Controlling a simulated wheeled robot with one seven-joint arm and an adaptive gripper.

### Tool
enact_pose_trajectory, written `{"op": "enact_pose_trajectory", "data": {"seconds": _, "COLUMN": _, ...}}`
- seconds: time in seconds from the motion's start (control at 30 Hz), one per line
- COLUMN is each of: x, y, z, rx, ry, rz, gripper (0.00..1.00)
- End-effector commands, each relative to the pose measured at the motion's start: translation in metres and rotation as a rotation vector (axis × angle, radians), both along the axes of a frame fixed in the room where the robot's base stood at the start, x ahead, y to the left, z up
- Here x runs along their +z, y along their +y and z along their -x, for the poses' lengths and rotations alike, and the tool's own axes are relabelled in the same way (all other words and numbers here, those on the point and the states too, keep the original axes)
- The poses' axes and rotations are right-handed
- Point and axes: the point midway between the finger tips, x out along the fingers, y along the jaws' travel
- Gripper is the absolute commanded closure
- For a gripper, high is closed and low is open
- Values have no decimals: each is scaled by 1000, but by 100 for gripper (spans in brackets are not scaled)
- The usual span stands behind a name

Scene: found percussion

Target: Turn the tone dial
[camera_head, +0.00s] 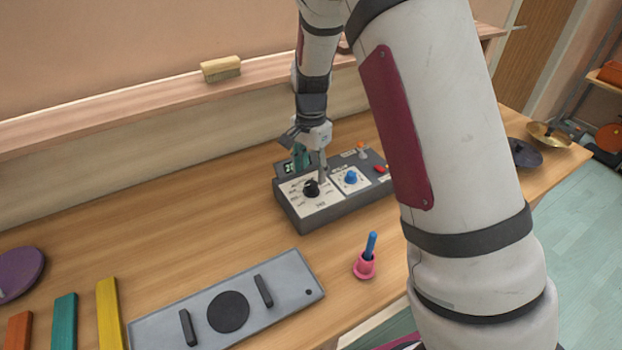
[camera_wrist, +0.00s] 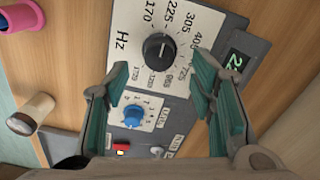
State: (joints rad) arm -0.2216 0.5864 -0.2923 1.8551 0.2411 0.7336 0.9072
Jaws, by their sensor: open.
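The tone dial (camera_wrist: 159,47) is a round black knob with a white pointer line, on a white plate marked Hz with numbers around it. In the head view the same black dial (camera_head: 311,188) sits on the left part of a dark grey control box (camera_head: 310,222). My gripper (camera_wrist: 152,92) is open, with its teal-lined fingers apart and nothing between their tips. The dial appears just beyond the tips in the wrist view, and I see no contact. In the head view my gripper (camera_head: 312,166) is above the box, and its fingertips are partly hidden.
A blue knob (camera_head: 351,177) is beside the dial, with a red button (camera_head: 379,169) further right. A small green display (camera_wrist: 235,62) is on the box. A pink cup (camera_head: 365,266) with a blue stick and a grey tray (camera_head: 278,311) stand in front. Bare table lies left of the box.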

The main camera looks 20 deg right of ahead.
Motion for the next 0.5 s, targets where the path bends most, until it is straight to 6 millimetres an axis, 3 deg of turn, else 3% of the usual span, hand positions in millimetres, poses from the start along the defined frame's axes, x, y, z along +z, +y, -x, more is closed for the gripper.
{"op": "enact_pose_trajectory", "data": {"seconds": 0.2, "x": 45, "y": 1, "z": 0, "rx": 1, "ry": -3, "rz": 0, "gripper": 49}}
{"op": "enact_pose_trajectory", "data": {"seconds": 0.5, "x": 73, "y": 0, "z": 0, "rx": 0, "ry": 1, "rz": 0, "gripper": 49}}
